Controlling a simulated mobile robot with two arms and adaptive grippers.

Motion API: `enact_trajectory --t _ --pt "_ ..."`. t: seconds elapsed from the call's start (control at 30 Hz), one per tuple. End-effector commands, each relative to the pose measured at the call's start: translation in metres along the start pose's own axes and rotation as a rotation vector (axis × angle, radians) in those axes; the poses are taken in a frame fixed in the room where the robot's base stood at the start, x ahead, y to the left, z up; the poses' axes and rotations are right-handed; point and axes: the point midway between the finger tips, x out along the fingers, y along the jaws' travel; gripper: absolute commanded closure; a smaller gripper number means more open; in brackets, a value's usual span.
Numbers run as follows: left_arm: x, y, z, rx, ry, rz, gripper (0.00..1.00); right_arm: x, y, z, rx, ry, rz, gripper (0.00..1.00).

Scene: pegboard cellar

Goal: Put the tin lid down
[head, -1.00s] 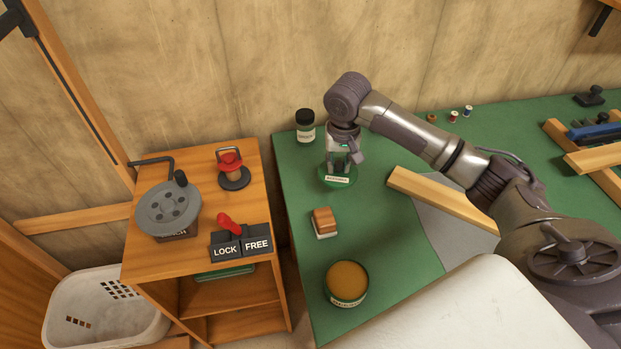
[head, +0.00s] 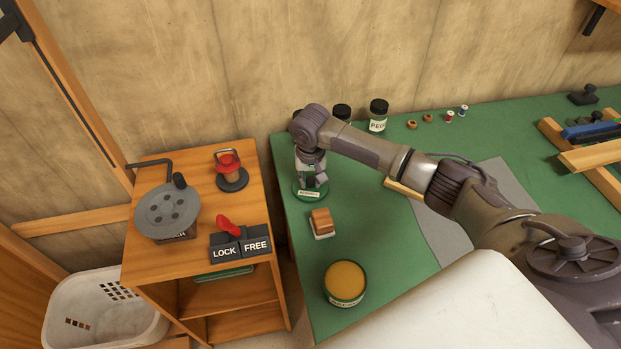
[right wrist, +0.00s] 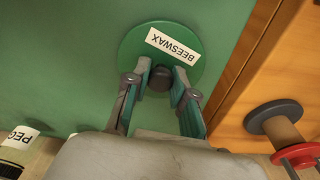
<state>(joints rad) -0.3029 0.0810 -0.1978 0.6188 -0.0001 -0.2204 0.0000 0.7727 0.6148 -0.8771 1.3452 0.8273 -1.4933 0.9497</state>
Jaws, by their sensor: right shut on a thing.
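The tin lid (head: 309,194) is a green disc with a dark knob and a white label reading BEESWAX in the right wrist view (right wrist: 160,50). My right gripper (head: 312,181) is shut on the lid's knob from above, with a finger on either side of it in the right wrist view (right wrist: 160,82). The lid looks level near the left edge of the green bench top. I cannot tell whether it touches the bench. The open tin (head: 345,280) of yellow-brown wax stands nearer the front. My left gripper is not in view.
A wooden block brush (head: 321,222) lies between lid and tin. Dark-capped jars (head: 378,115) stand at the back, partly behind my arm. A wooden cabinet (head: 195,262) adjoins on the left, with a grey crank wheel (head: 167,210). Bare green bench shows right of the brush.

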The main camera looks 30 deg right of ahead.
Motion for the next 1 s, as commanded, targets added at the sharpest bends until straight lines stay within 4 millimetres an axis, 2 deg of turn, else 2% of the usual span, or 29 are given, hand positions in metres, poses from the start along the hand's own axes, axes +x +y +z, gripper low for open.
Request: enact_trajectory --t 0.1,0.13,0.27,0.57,0.67,0.77,1.0 --pt "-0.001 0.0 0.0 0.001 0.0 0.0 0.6 0.003 0.0 0.0 0.0 -0.001 0.001 1.0" --pt "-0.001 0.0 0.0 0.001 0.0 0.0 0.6 0.003 0.0 0.0 0.0 0.0 0.001 0.72" --pt "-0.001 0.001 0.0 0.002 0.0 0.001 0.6 0.003 0.0 0.0 0.0 0.0 0.001 0.5" --pt "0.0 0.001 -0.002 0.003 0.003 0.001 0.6 0.002 0.0 0.0 0.0 0.001 0.0 0.5" --pt "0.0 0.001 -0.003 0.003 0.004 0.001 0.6 -0.005 0.0 -0.001 0.0 0.001 -0.001 0.5" --pt "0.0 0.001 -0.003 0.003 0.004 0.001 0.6 -0.019 0.0 -0.001 0.0 0.002 -0.003 0.5" --pt "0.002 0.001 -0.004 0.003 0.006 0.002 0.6 -0.071 0.0 -0.001 -0.001 0.003 -0.003 0.5"
